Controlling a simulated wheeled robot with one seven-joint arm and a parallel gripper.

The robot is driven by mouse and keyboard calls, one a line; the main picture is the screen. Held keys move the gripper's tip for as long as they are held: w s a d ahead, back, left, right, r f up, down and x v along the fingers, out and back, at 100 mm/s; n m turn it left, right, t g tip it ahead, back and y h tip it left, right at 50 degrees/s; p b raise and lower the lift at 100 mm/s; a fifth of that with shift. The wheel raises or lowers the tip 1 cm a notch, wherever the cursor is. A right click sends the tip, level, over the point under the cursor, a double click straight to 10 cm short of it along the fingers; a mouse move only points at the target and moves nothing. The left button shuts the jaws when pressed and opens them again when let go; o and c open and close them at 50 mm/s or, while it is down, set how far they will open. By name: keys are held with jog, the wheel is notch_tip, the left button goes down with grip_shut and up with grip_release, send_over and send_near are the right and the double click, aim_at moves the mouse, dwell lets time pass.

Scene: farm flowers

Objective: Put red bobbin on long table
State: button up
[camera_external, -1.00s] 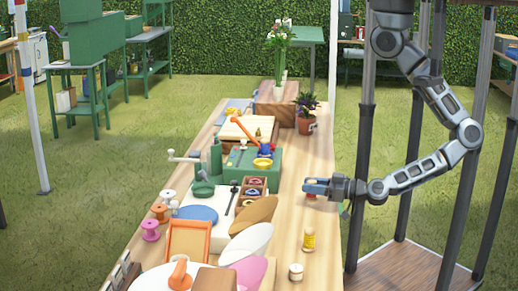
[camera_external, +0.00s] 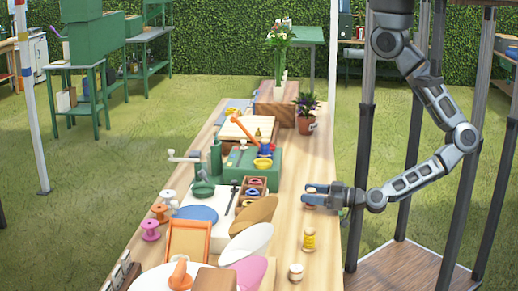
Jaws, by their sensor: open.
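The long table (camera_external: 285,240) is wooden and runs from front to back. My gripper (camera_external: 312,195) is over its right edge, low above the top, with its fingers pointing left and apart. Small tan or reddish patches show at the fingers; I cannot tell whether a bobbin is between them. Several small coloured bobbins, some reddish, sit in a small brown box (camera_external: 264,197) left of my gripper. An orange spool (camera_external: 160,212) and a pink spool (camera_external: 150,230) stand at the table's left edge. I cannot tell which one is the red bobbin.
A yellow spool (camera_external: 309,240) and a cream spool (camera_external: 296,272) stand in front of my gripper. Fan-shaped pieces, a blue disc (camera_external: 196,214) and a green machine (camera_external: 265,165) crowd the middle. A potted plant (camera_external: 306,118) stands behind. Bare tabletop lies around my gripper.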

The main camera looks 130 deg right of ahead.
jog(key=shift+r, duration=0.2)
jog(key=b+v, duration=0.1)
jog(key=v, duration=0.5)
jog(key=shift+f, duration=0.2)
jog(key=shift+v, duration=0.75)
